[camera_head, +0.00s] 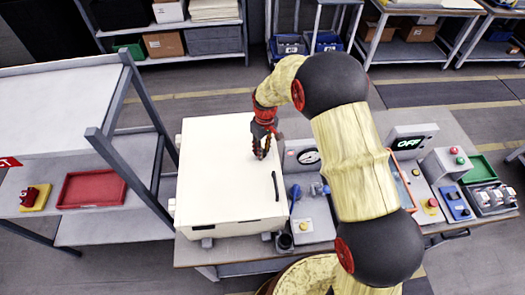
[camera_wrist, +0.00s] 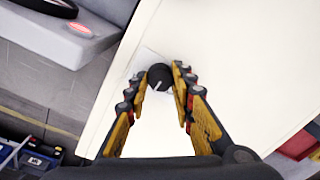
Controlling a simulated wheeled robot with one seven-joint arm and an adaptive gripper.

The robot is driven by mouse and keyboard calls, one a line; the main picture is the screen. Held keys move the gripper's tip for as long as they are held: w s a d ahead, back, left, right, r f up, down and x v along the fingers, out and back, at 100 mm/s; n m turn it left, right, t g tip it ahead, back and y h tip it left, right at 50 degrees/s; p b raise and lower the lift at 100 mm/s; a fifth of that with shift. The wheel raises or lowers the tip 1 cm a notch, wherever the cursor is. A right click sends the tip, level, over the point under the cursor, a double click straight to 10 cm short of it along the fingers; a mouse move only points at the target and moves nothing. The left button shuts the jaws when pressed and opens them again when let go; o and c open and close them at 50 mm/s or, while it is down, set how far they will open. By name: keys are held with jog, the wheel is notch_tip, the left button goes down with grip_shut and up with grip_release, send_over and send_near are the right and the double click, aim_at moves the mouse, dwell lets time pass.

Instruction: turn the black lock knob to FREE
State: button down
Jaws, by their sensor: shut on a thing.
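The black lock knob (camera_wrist: 160,75) sits on the top of the cream cabinet (camera_head: 212,150). A short white pointer line shows on the knob, slanting toward the bottom of the wrist view. A paler plate surrounds the knob, but I cannot read any marking on it. My gripper (camera_wrist: 159,80) comes down over the knob with one finger on each side and is shut on it. In the head view my gripper (camera_head: 262,152) stands on the cabinet's top near its right side and hides the knob.
A gauge unit (camera_head: 305,157) stands close to the cabinet's right side. A shelf with a red tray (camera_head: 92,188) is at left. A black handle (camera_head: 275,187) lies on the cabinet's right edge.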

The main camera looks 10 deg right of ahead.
aim_at(264, 152)
jog(key=m, duration=0.4)
jog(key=shift+m+b, duration=0.3)
jog(key=shift+b, duration=0.1)
jog(key=shift+r+m+t, duration=0.1)
jog(key=shift+m+t, duration=0.2)
jog(key=shift+m, duration=1.7)
jog(key=c, duration=1.6)
grip_release()
jog(key=shift+o, duration=0.5)
notch_tip(264, 152, up, 12)
jog(key=shift+d, duration=0.3)
